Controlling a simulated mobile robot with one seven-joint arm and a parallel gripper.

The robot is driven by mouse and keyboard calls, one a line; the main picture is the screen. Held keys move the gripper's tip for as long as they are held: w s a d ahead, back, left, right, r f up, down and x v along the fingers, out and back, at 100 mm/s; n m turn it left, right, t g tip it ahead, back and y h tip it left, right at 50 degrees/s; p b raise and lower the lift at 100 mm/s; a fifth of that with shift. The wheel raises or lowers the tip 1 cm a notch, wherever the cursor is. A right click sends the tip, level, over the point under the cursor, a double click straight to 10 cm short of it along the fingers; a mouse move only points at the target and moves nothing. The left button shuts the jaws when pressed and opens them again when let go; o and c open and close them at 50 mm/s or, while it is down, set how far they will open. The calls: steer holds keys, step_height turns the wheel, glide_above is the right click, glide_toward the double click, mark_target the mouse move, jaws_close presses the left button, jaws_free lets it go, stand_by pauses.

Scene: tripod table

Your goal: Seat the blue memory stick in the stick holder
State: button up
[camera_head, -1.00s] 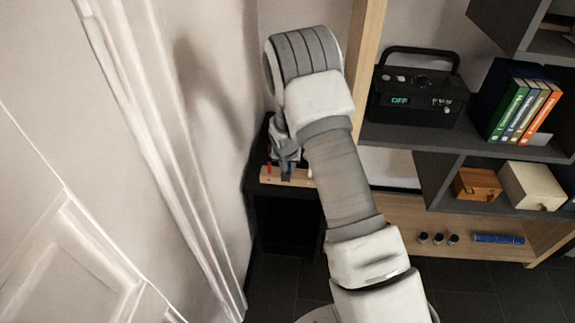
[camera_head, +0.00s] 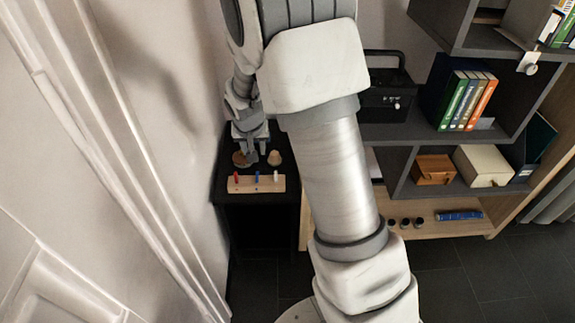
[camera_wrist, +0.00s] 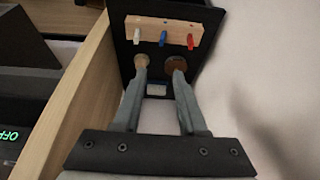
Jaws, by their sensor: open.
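The stick holder (camera_head: 256,184) is a pale wooden block on a black table. The blue memory stick (camera_head: 257,176) stands upright in its middle, between a red stick (camera_head: 236,176) and a white stick (camera_head: 276,176). I cannot tell how deep it sits. In the wrist view the holder (camera_wrist: 172,27) is at the top, with the blue stick (camera_wrist: 163,38) in its middle. My gripper (camera_head: 250,158) is open and empty, behind the holder and apart from the blue stick; its fingers also show in the wrist view (camera_wrist: 159,70).
A brown round piece (camera_head: 240,159) and a paler round wooden piece (camera_head: 274,158) are on the table near my fingers. A small blue-and-white item (camera_wrist: 157,90) shows between the fingers in the wrist view. A wall is close at left; a shelf unit (camera_head: 408,150) is at right.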

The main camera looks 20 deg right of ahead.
steer(key=s+d+r+n, duration=0.1)
steer(key=s+r, duration=1.2)
steer(key=r, duration=0.3)
steer(key=s+r+n, duration=0.1)
steer(key=s+r, duration=0.1)
steer(key=s, duration=0.6)
steer(key=s+r+n+t+y, duration=0.1)
steer(key=s+r, duration=0.2)
steer(key=s, duration=0.5)
steer(key=shift+s, duration=0.15)
step_height(320, 180, up, 20)
steer(key=p, duration=1.9)
steer(key=shift+p, duration=0.4)
